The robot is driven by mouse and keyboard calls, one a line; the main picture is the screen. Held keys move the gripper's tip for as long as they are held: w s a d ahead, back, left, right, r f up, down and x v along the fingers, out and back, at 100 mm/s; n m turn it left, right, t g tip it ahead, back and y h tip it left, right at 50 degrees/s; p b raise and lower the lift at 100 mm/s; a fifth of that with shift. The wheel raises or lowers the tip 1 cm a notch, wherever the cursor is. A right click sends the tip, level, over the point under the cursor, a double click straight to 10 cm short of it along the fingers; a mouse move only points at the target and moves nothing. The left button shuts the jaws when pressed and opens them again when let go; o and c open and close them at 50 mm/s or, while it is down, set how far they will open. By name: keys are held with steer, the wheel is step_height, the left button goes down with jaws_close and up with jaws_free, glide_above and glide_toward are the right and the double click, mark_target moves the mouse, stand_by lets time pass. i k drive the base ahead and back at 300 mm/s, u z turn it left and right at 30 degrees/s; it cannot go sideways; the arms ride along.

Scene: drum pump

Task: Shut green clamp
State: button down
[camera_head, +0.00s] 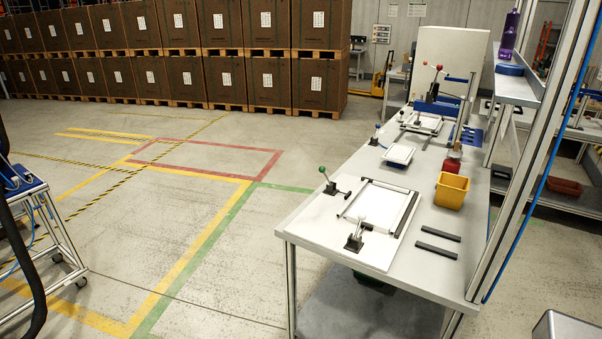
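The green clamp (329,181) is a toggle clamp with a green ball on its lever. A white plate (379,208) lies in the frame on the board, right of the clamp. Whether the clamp's arm touches the plate is too small to tell. My gripper is not in view.
A second metal clamp (355,235) stands at the board's front edge. A frame post stands at right. The floor left of the bench is open; a cart (40,215) stands far left.

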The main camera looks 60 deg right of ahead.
mark_target(322, 168)
steer(key=i, duration=0.85)
steer(key=z, duration=0.05)
